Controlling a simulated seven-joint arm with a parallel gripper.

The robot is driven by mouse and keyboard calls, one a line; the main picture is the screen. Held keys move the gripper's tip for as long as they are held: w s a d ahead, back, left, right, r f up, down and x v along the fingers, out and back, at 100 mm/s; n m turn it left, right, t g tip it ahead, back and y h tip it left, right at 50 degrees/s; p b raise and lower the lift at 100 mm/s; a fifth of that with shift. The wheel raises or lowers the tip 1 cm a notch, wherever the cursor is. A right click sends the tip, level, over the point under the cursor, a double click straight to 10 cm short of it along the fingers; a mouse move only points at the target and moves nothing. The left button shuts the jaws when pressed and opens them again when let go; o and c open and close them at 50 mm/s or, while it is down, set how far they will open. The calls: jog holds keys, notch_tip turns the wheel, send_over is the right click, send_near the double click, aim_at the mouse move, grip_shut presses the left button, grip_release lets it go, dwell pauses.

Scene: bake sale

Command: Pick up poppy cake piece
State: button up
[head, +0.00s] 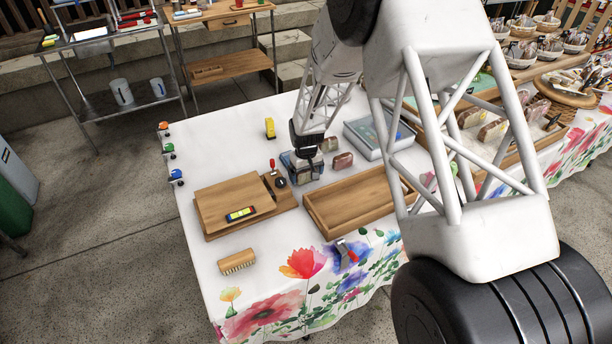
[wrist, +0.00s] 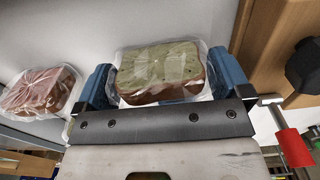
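A clear-wrapped cake piece with a dark-speckled, greenish top and brown sides (wrist: 160,70) lies between the two blue fingers of my gripper (wrist: 162,85) in the wrist view. The wrapper reaches close to both fingers; whether they press on it I cannot tell. In the head view my gripper (head: 303,166) is low over the white table, and the piece is mostly hidden by it. A second wrapped piece with a reddish top (wrist: 40,90) lies to the left in the wrist view. Two wrapped pieces (head: 343,160) (head: 329,144) stand right of my gripper in the head view.
A wooden board (head: 215,190) lies left of my gripper, with a red-handled tool (head: 272,165) at its right end. An empty-looking wooden tray (head: 345,208) is in front. A pale blue-grey box (head: 372,150) stands behind right. A brush (head: 237,262) lies near the front left.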

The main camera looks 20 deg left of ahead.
jog(key=c, duration=0.3)
jog(key=shift+r, duration=0.1)
jog(key=shift+r, duration=4.9)
